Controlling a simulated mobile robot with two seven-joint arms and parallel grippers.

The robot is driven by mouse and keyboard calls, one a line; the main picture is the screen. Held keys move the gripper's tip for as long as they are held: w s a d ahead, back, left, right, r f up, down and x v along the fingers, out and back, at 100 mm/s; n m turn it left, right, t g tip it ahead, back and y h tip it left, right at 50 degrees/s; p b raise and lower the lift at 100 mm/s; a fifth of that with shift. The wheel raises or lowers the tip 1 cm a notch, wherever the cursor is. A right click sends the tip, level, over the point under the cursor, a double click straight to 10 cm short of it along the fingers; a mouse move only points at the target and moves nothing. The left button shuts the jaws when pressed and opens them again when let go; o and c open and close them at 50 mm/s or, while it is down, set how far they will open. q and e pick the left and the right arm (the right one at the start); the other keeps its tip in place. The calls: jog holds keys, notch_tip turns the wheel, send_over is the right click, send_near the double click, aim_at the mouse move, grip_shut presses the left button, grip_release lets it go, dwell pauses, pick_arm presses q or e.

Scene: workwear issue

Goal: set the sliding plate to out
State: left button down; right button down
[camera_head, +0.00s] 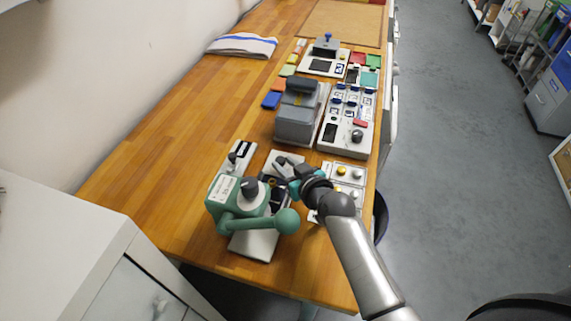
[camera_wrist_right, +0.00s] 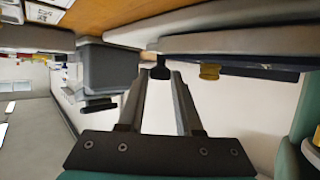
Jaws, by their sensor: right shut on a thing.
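A pale plate (camera_head: 291,157), which I take to be the sliding plate, lies on the wooden table beside the green press (camera_head: 223,190). My right gripper (camera_head: 287,170) is low over it, coming in from the right. In the right wrist view, a small black knob (camera_wrist_right: 160,72) stands out from the edge of a pale slab (camera_wrist_right: 215,20). The fingertips of my right gripper (camera_wrist_right: 161,78) are closed on either side of this knob. The gripper hides part of the plate in the head view, so how far it is slid cannot be told. My left gripper is not in view.
The press's lever with a green ball (camera_head: 288,221) reaches close to my right arm. A button panel (camera_head: 357,172) is right of the gripper. A grey machine (camera_head: 295,125) and a control box (camera_head: 345,140) stand behind. The table's left side is mostly clear.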

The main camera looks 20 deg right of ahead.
jog(key=shift+d, duration=0.1)
dwell(0.3)
jog(key=w+d, duration=0.1)
jog(key=w+d+b, duration=0.1)
jog(key=w, duration=0.1)
jog(key=shift+w+d, duration=0.1)
jog(key=shift+w, duration=0.15)
jog(key=shift+d+r, duration=0.1)
jog(key=c, duration=0.6)
grip_release()
jog(key=shift+w, duration=0.15)
jog(key=p+v, duration=0.2)
jog(key=v, duration=1.3)
